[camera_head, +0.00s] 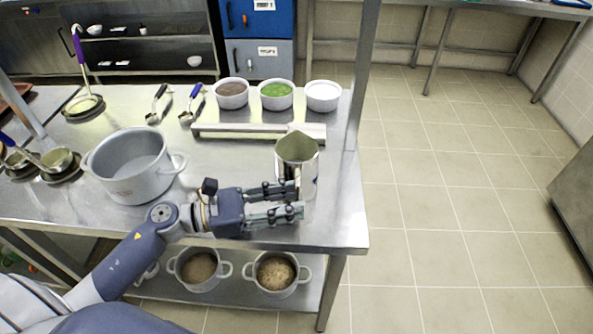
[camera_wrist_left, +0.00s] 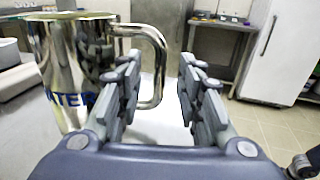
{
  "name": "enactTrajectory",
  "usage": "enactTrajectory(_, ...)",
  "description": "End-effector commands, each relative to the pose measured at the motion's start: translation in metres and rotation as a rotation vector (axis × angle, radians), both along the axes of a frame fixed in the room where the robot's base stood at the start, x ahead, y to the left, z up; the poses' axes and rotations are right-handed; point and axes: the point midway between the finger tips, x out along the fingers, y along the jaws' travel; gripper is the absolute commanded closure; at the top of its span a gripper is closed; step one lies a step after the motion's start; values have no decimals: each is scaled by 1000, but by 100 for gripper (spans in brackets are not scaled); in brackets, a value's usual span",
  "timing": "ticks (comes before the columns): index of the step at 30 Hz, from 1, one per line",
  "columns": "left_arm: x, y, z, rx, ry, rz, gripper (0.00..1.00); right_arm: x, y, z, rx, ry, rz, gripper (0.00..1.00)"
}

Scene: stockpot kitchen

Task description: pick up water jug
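The water jug (camera_head: 308,173) is a shiny metal pitcher standing upright near the right end of the steel table. In the left wrist view the jug (camera_wrist_left: 62,65) shows at the left, with part of blue lettering on its side. Its looped handle (camera_wrist_left: 157,75) shows ahead, between the lines of my left gripper's fingers. My left gripper (camera_head: 300,201) is at the jug's near side. The gripper (camera_wrist_left: 161,85) has its fingers apart, with a clear gap between them. I cannot tell whether any finger touches the handle. My right gripper is not in view.
A large grey pot (camera_head: 132,168) stands left of the jug on the table (camera_head: 225,160). A raised steel bar (camera_head: 235,131) and several bowls lie behind. A metal post (camera_head: 362,75) rises at the table's right edge. The floor (camera_head: 450,215) to the right is clear.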

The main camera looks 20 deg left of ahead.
Motion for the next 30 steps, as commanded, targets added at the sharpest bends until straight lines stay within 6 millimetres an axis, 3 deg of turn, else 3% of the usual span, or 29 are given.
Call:
enactTrajectory(5,11,-16,2,-1,1,1,66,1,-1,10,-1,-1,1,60)
enactTrajectory(13,12,-18,0,0,1,1,66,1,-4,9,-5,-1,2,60)
enactTrajectory(18,12,-18,0,0,1,1,100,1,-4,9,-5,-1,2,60)
enactTrajectory(30,12,-18,5,1,-5,1,100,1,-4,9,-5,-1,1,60)
